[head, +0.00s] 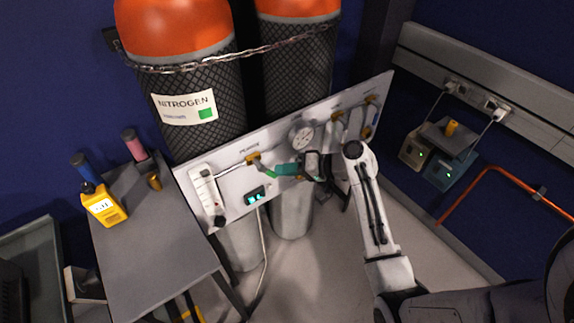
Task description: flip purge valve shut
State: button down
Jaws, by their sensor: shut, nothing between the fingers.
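The purge valve (252,158) is a small brass-yellow body on the pale panel (230,207), under a small label that seems to read PURGE. Its green lever (267,172) slants down and to the right from the body. My gripper (281,170) reaches in from the right, with teal fingers shut and empty. The fingertips are just right of the lever's lower end. I cannot tell whether they touch it. The dark gripper body hides part of the panel behind it.
A round gauge (301,135) sits just above my gripper. A flow tube (207,195) and a small lit display (254,196) are on the panel. Chained gas cylinders (205,148) stand behind. A grey table (150,235) is at left, and open floor lies below right.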

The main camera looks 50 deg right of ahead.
jog(key=shift+w+a+f+m+t+y+b, duration=0.1)
jog(key=shift+a+f+m+t+y+b, duration=0.2)
jog(key=shift+f+m+t+y+b, duration=0.25)
jog(key=shift+w+a+f+m+t+y+b, duration=0.1)
jog(key=shift+a+f+m+t+y+b, duration=0.15)
jog(key=shift+f+m+t+y+b, duration=0.25)
jog(key=shift+w+a+f+m+t+y+b, duration=0.15)
jog(key=shift+a+f+m+t+y+b, duration=0.1)
jog(key=shift+a+f+m+b, duration=0.25)
jog(key=shift+a, duration=0.2)
jog(key=shift+d+b, duration=0.1)
jog(key=shift+b, duration=0.2)
